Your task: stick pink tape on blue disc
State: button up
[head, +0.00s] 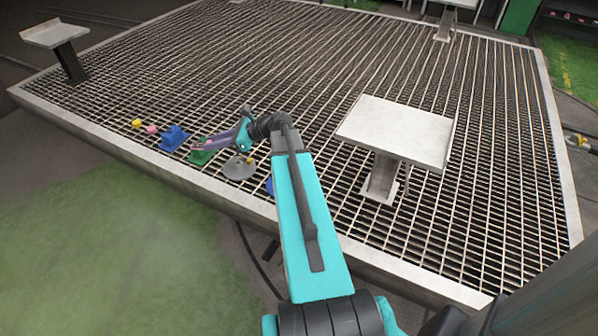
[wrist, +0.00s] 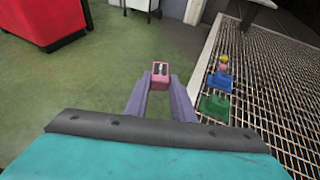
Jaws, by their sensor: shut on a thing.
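My gripper (wrist: 161,95) has its two purple fingers shut on a small pink block-like piece with dark slots, the pink tape (wrist: 160,69). In the head view my gripper (head: 196,147) is over the near edge of the grating, above the green piece. A blue thing (head: 269,186) shows beside my arm, mostly hidden by it; it may be the blue disc, but its shape cannot be told. A separate blue raised piece (head: 173,137) sits on the grating left of the green one, and also shows in the wrist view (wrist: 220,82).
A green piece (head: 203,155) and a round grey disc (head: 238,168) lie on the grating. Small yellow (head: 137,123) and pink (head: 152,129) pieces lie farther left. A pale raised platform (head: 398,128) stands to the right. The grating's middle is clear.

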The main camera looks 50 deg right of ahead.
jog(key=s+d+f+m+t+h+b, duration=0.1)
jog(key=s+d+f+m+h+b, duration=0.1)
jog(key=s+d+f+b, duration=0.3)
jog(key=s+d+f+m+t+h+b, duration=0.1)
jog(key=s+d+f+b, duration=0.4)
jog(key=d+f+b, duration=0.7)
jog(key=d+f+m+h, duration=0.1)
jog(key=d+f, duration=0.8)
jog(key=d, duration=0.4)
jog(key=shift+d+f+h+b, duration=0.15)
jog(key=shift+f+h+b, duration=0.15)
jog(key=shift+f+b, duration=0.1)
jog(key=shift+s+f, duration=0.1)
jog(key=shift+f, duration=0.05)
jog(key=shift+f+b, duration=3.35)
jog(key=shift+b, duration=0.1)
jog(key=shift+f, duration=0.55)
jog(key=shift+f+p, duration=0.2)
jog(key=shift+p, duration=0.25)
